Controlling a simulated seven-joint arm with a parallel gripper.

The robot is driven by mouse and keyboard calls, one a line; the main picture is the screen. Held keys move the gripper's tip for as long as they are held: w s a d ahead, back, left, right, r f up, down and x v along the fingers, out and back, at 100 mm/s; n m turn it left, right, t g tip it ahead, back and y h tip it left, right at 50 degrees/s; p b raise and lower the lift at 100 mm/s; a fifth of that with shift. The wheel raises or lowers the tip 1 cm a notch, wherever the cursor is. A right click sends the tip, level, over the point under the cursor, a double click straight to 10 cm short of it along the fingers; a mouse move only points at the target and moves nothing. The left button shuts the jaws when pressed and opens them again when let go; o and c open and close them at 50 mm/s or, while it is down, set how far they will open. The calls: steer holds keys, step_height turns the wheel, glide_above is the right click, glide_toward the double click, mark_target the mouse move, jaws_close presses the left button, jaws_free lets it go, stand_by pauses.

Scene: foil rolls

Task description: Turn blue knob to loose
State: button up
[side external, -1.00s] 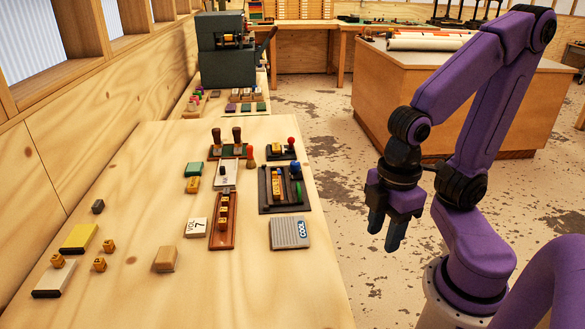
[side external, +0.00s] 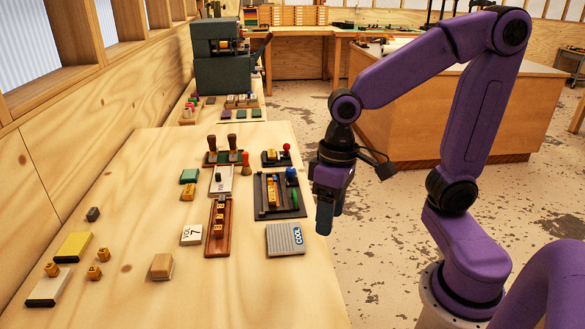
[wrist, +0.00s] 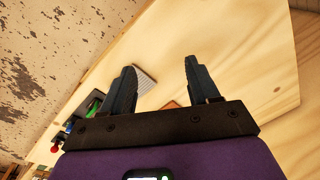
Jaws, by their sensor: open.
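The blue knob (side external: 291,174) stands at the upper right corner of a dark tray (side external: 292,211) that also holds yellow blocks and a green piece. The tray lies near the table's right edge. My gripper (side external: 326,220) hangs in the air to the right of the tray, just beyond the table edge, with its fingers pointing down. The wrist view shows the two fingers (wrist: 160,68) apart with nothing between them. In that view the tray area is at the lower left, partly hidden by my gripper, and the knob is too small to make out well.
A grey ribbed "COOL" block (side external: 285,240) lies in front of the tray. A small stand with a red ball (side external: 286,147) is behind it. A long brown tray (side external: 218,230) lies to the left. The table's front middle (side external: 240,300) is bare.

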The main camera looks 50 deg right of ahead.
steer(key=w+d+m, duration=0.2)
steer(key=w+m, duration=0.6)
steer(key=w, duration=0.1)
steer(key=m+t+y, duration=0.1)
steer(key=m+t, duration=0.3)
steer(key=m, duration=2.1)
glide_above(292, 169)
steer(key=s+d, duration=0.4)
steer(key=s, duration=0.2)
steer(key=x, duration=1.6)
steer(key=shift+w+a+f, duration=0.1)
steer(key=shift+w+a, duration=0.15)
steer(key=shift+a, duration=0.15)
steer(key=c, duration=1)
